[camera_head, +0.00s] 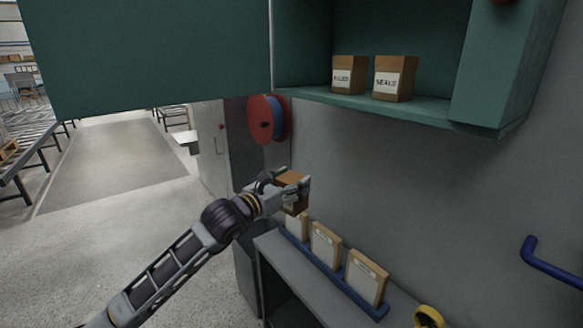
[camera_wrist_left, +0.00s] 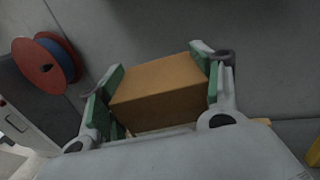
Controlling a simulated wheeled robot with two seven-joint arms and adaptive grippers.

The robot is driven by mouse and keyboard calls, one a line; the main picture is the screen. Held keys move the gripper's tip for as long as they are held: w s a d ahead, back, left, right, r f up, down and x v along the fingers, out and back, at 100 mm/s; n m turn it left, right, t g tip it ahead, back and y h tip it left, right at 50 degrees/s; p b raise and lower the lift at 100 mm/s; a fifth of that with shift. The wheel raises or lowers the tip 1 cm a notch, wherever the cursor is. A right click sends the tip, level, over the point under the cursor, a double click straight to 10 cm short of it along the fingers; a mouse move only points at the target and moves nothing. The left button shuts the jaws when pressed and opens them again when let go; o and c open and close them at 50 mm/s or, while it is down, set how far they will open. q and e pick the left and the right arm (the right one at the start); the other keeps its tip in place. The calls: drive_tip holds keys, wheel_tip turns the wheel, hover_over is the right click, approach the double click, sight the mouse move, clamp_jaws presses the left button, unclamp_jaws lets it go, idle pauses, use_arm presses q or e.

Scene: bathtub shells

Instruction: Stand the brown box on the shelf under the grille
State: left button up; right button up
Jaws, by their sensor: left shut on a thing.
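My left gripper (camera_head: 291,188) is shut on a brown box (camera_head: 293,197), held in the air in front of the grey wall, just above the far end of a low grey bench. In the left wrist view the brown box (camera_wrist_left: 160,92) sits between the two green-padded fingers (camera_wrist_left: 159,79). Up and to the right, a green cabinet shelf (camera_head: 345,98) carries two brown boxes with white labels, one (camera_head: 349,74) partly readable and one (camera_head: 394,78) reading "SEALS". I cannot make out a grille. My right gripper is not in view.
The cabinet's green door (camera_head: 150,55) hangs open at the upper left. Below, tan packets (camera_head: 326,246) stand in a blue rack (camera_head: 318,264) on the bench. A red and blue reel (camera_head: 267,120) is behind the gripper. A blue handle (camera_head: 552,265) sticks out at right.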

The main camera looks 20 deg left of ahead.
use_arm(q)
drive_tip(key=s+d+f+n+y, duration=0.1)
drive_tip(key=s+f, duration=0.3)
drive_tip(key=f, duration=0.6)
drive_tip(key=s+d+f+n+y, duration=0.1)
drive_tip(key=s+f, duration=0.3)
drive_tip(key=f, duration=0.7)
drive_tip(key=s+d+f+n+y, duration=0.1)
drive_tip(key=s+d+f+y, duration=0.1)
drive_tip(key=f, duration=0.9)
drive_tip(key=shift+s+f+t+y, duration=0.25)
drive_tip(key=shift+s+y, duration=0.35)
drive_tip(key=shift+s, duration=0.35)
drive_tip(key=shift+a+f+n+b, duration=0.25)
drive_tip(key=shift+f+n+b, duration=0.05)
drive_tip(key=shift+f, duration=0.4)
drive_tip(key=shift+s, duration=0.1)
